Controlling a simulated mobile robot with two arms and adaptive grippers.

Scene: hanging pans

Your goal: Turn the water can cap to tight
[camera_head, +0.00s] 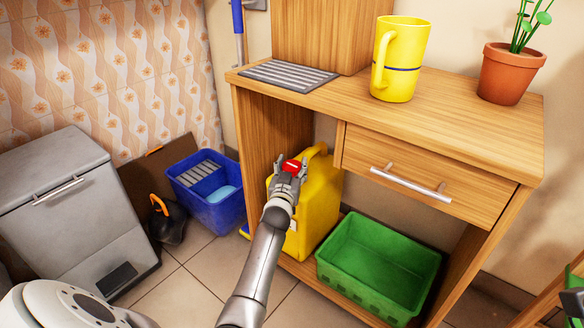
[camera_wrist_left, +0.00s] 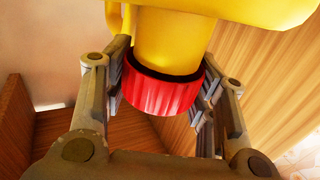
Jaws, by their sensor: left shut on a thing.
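The yellow water can (camera_head: 318,205) stands upright on the low shelf of the wooden desk, to the left of a green crate. Its red cap (camera_head: 291,166) sits on the spout. My left gripper (camera_head: 290,172) reaches in from the front and is shut on the cap. In the left wrist view the ribbed red cap (camera_wrist_left: 160,92) lies between the two fingers (camera_wrist_left: 163,90), around the yellow neck (camera_wrist_left: 172,42). A dark ring shows between cap and neck. My right gripper is not in view.
The green crate (camera_head: 335,268) stands right of the can. The desk's left panel (camera_head: 262,125) and drawer (camera_head: 430,175) are close to the can. A blue bin (camera_head: 205,205) and a grey cabinet (camera_head: 70,225) stand left. A yellow mug (camera_head: 400,60) and potted plant (camera_head: 510,72) are on the desktop.

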